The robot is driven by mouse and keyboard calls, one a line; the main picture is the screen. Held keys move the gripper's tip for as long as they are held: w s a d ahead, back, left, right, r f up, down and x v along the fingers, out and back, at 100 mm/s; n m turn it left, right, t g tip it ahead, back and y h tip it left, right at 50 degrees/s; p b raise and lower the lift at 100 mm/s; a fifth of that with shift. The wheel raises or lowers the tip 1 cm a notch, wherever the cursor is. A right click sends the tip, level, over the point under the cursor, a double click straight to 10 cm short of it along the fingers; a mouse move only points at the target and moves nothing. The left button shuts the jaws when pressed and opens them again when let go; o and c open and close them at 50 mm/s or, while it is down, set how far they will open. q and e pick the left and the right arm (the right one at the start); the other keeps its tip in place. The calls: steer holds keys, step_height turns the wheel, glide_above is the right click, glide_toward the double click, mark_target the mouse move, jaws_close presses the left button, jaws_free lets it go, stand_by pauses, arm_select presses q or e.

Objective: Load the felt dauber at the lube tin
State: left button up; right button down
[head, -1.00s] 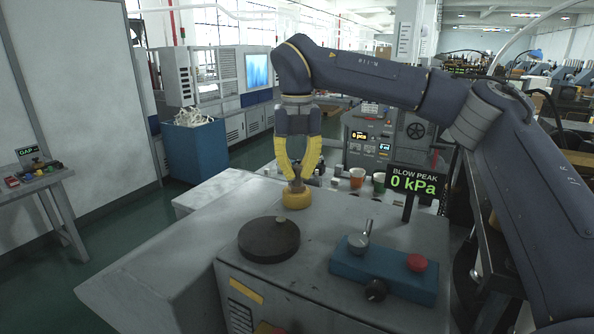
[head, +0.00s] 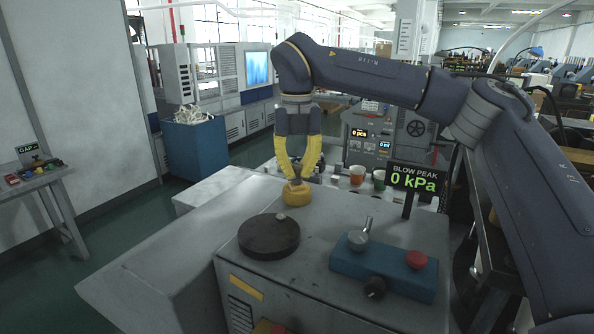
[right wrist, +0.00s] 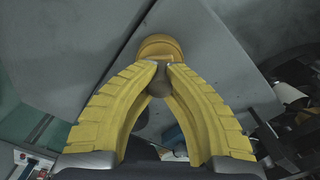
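The lube tin (head: 297,197) is a small round yellow tin on the grey machine top. It also shows beyond my fingertips in the right wrist view (right wrist: 160,46). My right gripper (head: 296,177) has yellow fingers and points down right over the tin. In the right wrist view its fingertips (right wrist: 160,72) close on a small brown rounded piece, which looks like the felt dauber (right wrist: 160,86). The dauber's lower end is at the tin; whether it touches what is inside is hidden. My left gripper is in neither view.
A dark round disc (head: 269,236) lies on the machine top in front of the tin. A blue control box (head: 383,270) with a lever and red button stands to its right, near the BLOW PEAK sign (head: 416,179). Cups (head: 357,176) stand behind.

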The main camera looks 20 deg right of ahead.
mark_target(297, 166)
steer(key=shift+r, duration=3.5)
